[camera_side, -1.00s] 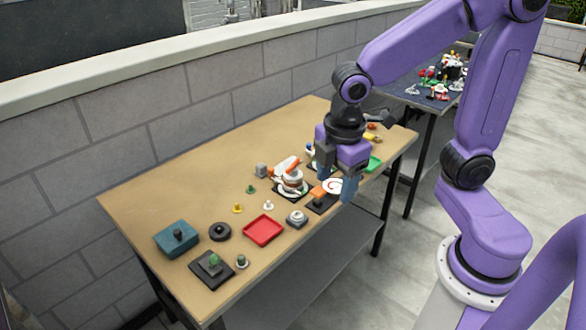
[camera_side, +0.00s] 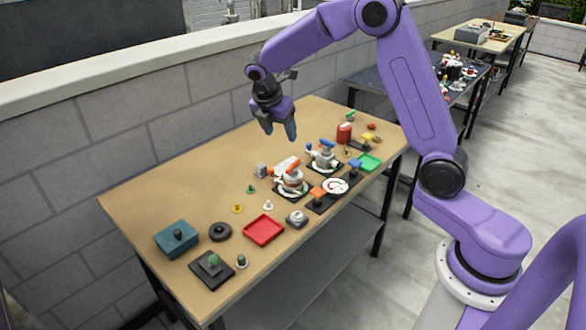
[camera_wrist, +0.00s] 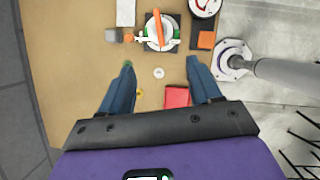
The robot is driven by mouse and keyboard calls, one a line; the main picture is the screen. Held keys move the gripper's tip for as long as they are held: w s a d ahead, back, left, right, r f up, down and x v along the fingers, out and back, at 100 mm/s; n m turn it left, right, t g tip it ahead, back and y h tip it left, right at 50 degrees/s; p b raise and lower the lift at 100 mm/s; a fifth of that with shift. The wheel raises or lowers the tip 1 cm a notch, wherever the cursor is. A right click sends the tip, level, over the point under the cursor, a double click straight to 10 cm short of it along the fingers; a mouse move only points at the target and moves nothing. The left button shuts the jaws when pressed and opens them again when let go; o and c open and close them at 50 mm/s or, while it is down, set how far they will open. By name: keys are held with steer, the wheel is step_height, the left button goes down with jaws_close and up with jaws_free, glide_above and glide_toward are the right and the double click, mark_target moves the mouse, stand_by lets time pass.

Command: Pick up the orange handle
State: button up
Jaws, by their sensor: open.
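The orange handle (camera_side: 293,170) is a short bar on top of a round pale valve-like fitting (camera_side: 291,183) on a dark base. In the wrist view the orange handle (camera_wrist: 158,28) runs nearly straight up the picture across the white fitting, beyond my fingertips. My gripper (camera_side: 280,131) hangs above the back part of the table, fingers down, apart from the handle. In the wrist view my gripper (camera_wrist: 160,64) has its two blue fingers spread wide with nothing between them.
A second fitting with a blue handle (camera_side: 326,144) stands behind it. A smaller orange piece (camera_side: 318,192) sits nearby on a dark plate. A red tray (camera_side: 263,230) and a teal box (camera_side: 176,238) lie toward the left. The table's back left is clear.

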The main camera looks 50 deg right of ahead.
mark_target(292, 165)
steer(key=x, duration=1.7)
steer(key=shift+d, duration=0.15)
jaws_close()
